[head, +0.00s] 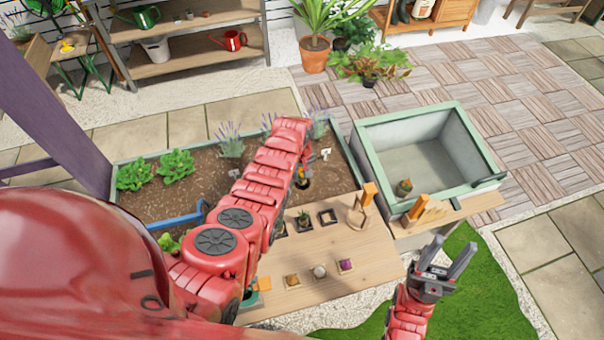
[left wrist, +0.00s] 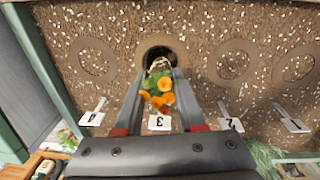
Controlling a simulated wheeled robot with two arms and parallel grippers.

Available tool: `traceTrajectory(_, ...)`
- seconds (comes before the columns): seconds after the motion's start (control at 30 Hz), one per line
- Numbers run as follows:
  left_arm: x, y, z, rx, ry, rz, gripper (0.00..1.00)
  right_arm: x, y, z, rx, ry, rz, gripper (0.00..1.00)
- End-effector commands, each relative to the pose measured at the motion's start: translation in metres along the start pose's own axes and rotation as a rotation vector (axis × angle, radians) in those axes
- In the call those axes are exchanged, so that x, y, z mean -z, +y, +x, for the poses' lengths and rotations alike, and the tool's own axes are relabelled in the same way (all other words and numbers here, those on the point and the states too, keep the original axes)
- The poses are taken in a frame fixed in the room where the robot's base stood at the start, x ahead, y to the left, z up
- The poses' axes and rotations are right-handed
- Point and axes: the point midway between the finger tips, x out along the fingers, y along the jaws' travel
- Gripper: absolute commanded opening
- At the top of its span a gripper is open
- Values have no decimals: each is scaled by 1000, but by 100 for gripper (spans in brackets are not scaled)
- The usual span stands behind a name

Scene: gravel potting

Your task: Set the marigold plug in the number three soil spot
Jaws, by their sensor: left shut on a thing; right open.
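The marigold plug (left wrist: 160,92), with orange blooms and green leaves, is between the fingers of my left gripper (left wrist: 160,78), which is shut on it. Its pale root end points at a dark round hole (left wrist: 153,47) in the soil behind the marker numbered 3 (left wrist: 159,123). I cannot tell whether the root end is inside the hole or just above it. In the head view my left gripper (head: 303,168) is over the right part of the planter bed (head: 345,160), its arm hiding part of the bed. My right gripper (head: 450,265) is open and empty above the grass.
Other ringed soil spots (left wrist: 232,60) lie beside the hole, with a marker numbered 2 (left wrist: 231,124) to its right. A wooden table (head: 350,265) holds several small plugs and pots. A green-rimmed grey basin (head: 420,150) stands right of the bed. Lavender (head: 229,140) grows behind my arm.

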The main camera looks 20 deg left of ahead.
Motion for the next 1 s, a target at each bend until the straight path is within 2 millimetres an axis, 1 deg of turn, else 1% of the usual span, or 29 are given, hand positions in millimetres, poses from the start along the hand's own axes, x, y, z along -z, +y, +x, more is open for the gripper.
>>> traceTrajectory(0.27, 0, 0, 1, 0, 0, 0, 23, 0, 0, -1, 0, 0, 0, 50)
traceTrajectory(1.0, 0, -1, 16, 0, 1, 0, 23, -2, -1, -14, 0, 0, 0, 50)
